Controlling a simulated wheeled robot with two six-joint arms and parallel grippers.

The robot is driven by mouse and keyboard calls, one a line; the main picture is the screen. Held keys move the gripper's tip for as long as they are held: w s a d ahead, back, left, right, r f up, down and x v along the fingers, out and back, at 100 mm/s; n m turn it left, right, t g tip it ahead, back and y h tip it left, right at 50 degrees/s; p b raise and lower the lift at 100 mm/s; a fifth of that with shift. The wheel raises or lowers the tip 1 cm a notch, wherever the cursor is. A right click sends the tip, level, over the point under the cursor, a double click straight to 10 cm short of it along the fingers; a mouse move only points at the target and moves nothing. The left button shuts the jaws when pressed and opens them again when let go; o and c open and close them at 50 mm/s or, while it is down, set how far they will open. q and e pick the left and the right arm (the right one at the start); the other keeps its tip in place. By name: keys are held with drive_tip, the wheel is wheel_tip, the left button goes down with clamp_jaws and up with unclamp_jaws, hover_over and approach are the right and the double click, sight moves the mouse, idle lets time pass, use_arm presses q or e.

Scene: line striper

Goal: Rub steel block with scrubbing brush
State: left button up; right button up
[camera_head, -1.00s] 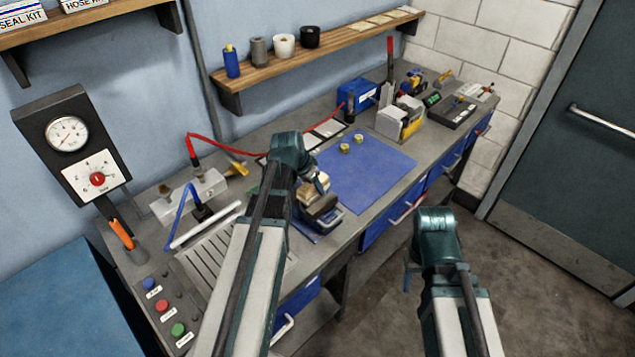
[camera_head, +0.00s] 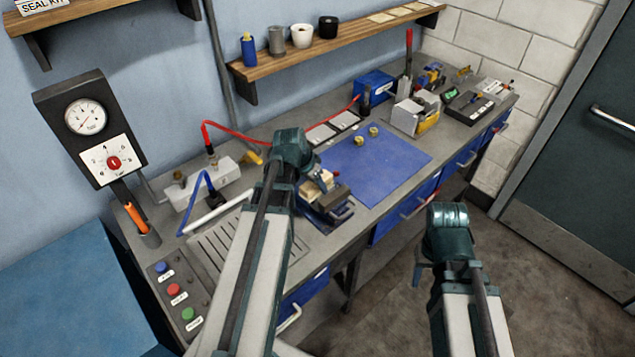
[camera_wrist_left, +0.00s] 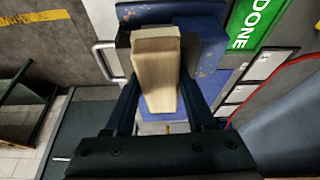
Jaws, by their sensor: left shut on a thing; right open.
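My left gripper (camera_head: 316,178) is shut on the scrubbing brush (camera_head: 319,188), whose pale wooden back also shows between the fingers in the left wrist view (camera_wrist_left: 157,72). The brush is over a dark and blue vise (camera_head: 335,208) on the bench; its blue body shows behind the brush in the left wrist view (camera_wrist_left: 205,55). I cannot make out the steel block apart from the dark vise jaws. The brush's underside is hidden, so contact cannot be told. My right gripper (camera_head: 419,275) is open and empty, off the bench's front edge, mostly hidden by its arm.
A blue mat (camera_head: 385,170) with two small brass pieces lies right of the vise. A metal manifold (camera_head: 212,184) with red and blue hoses, a slotted drain plate (camera_head: 222,243) and push buttons (camera_head: 175,290) are to the left. A shelf (camera_head: 340,45) hangs above.

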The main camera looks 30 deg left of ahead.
use_arm(q)
drive_tip(key=shift+w+r+p, duration=0.1)
drive_tip(key=shift+r+p, duration=2.85)
drive_tip(key=shift+r, duration=0.05)
wheel_tip(320, 180, up, 3)
drive_tip(key=p, duration=0.3)
drive_tip(key=shift+r, duration=0.1)
